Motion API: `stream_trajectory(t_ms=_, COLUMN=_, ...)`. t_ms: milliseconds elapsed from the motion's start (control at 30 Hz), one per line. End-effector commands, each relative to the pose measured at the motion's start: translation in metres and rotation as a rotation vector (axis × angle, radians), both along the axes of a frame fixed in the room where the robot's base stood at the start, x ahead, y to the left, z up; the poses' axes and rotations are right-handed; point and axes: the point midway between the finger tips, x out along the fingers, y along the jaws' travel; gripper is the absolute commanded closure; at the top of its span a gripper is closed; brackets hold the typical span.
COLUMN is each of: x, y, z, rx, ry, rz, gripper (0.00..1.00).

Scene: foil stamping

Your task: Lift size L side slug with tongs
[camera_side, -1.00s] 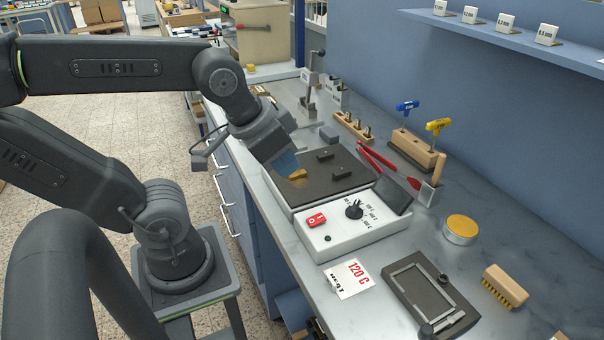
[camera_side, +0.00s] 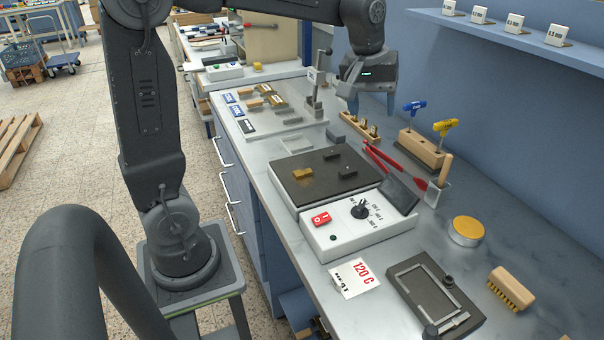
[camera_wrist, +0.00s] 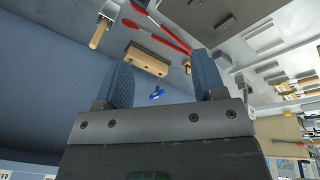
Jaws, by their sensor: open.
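My gripper (camera_side: 371,108) is open and empty, raised above the back of the bench behind the hot plate. Its blue fingers (camera_wrist: 163,58) frame the lower middle of the wrist view, with nothing between them. The red tongs (camera_side: 398,166) lie on the bench right of the hot plate, apart from my gripper; they also show at the top of the wrist view (camera_wrist: 160,30). On the dark hot plate (camera_side: 318,194) lie a brass slug (camera_side: 303,174) and two dark slugs (camera_side: 347,172), (camera_side: 332,154). I cannot read any size marking on them.
A wooden block (camera_side: 421,149) with blue- and yellow-handled tools stands right of the tongs. A peg rack (camera_side: 352,125) sits below my gripper. A control box (camera_side: 350,232), round tin (camera_side: 466,231), brush (camera_side: 511,288) and frame fixture (camera_side: 434,295) occupy the front.

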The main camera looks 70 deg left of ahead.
Motion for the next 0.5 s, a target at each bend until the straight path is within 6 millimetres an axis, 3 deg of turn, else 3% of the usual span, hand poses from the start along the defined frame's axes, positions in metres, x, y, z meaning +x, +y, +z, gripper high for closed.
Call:
stream_trajectory(t_ms=33, x=0.016, y=0.009, z=-0.007, rx=-0.018, ry=0.024, rz=0.055, gripper=0.36)
stream_trajectory(t_ms=200, x=0.061, y=0.036, z=-0.03, rx=-0.07, ry=0.087, rz=0.244, gripper=0.36)
stream_trajectory(t_ms=500, x=0.122, y=0.088, z=-0.09, rx=-0.144, ry=0.193, rz=0.565, gripper=0.36)
